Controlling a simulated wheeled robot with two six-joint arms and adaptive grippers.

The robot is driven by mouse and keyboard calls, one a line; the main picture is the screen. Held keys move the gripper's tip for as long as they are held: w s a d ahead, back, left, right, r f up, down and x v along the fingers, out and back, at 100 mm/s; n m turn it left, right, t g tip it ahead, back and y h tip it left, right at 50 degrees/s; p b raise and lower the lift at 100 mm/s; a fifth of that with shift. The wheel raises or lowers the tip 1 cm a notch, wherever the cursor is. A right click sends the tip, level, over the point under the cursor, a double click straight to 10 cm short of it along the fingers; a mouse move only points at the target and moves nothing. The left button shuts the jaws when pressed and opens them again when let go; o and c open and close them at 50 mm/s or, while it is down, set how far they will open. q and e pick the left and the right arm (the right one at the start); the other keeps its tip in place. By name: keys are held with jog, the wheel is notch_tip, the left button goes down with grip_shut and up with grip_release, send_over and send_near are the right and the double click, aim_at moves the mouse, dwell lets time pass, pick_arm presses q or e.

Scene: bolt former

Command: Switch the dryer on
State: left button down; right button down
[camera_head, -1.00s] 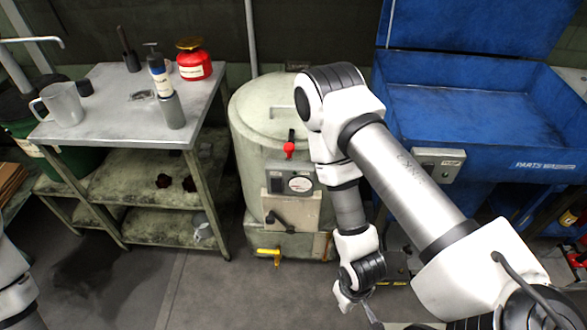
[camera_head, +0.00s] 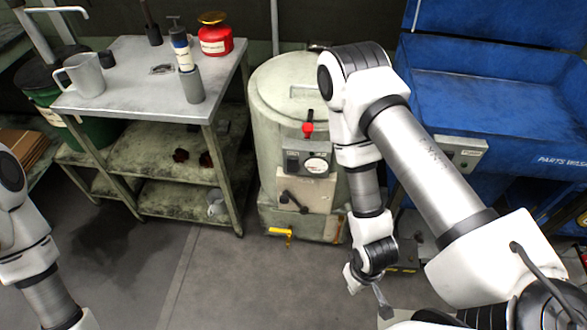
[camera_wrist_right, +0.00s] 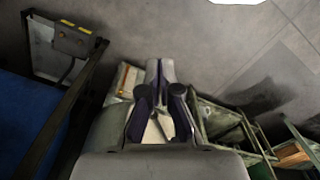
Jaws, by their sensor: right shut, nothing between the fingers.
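The dryer (camera_head: 288,98) is a pale green, worn, round-lidded drum standing on the floor in the middle of the head view. Its front carries a red-knobbed lever (camera_head: 308,129), a grey switch box (camera_head: 292,161) beside a round white dial, and a dark handle (camera_head: 292,200) lower down. My right arm passes in front of its right side. My right gripper (camera_head: 383,300) hangs low, right of the dryer and apart from it; in the right wrist view its fingers (camera_wrist_right: 160,72) are together and empty. My left arm is at the lower left, its gripper out of frame.
A metal table (camera_head: 130,87) with a mug, bottle and red can (camera_head: 215,40) stands left of the dryer. A blue parts washer (camera_head: 490,110) stands right. A yellow valve handle (camera_head: 280,232) sticks out at the dryer's foot. The floor in front is clear.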

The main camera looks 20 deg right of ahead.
jog(key=w+a+r+n+t+y+b, duration=0.2)
jog(key=w+r+n+t+b, duration=0.1)
jog(key=w+n+t, duration=0.55)
jog(key=w+a+r+n+t+y+b, duration=0.25)
jog(key=w+n+t, duration=0.25)
jog(key=w+n, duration=0.6)
jog(key=d+t+b, duration=0.1)
jog(key=b, duration=0.1)
jog(key=w+d+f+t+b, duration=0.1)
jog(key=b, duration=0.1)
jog(key=d+t+b, duration=0.1)
jog(key=d+b, duration=0.1)
jog(key=b, duration=0.1)
jog(key=shift+w+d+f+n, duration=0.1)
jog(key=shift+w+f+n, duration=0.15)
jog(key=shift+f, duration=0.15)
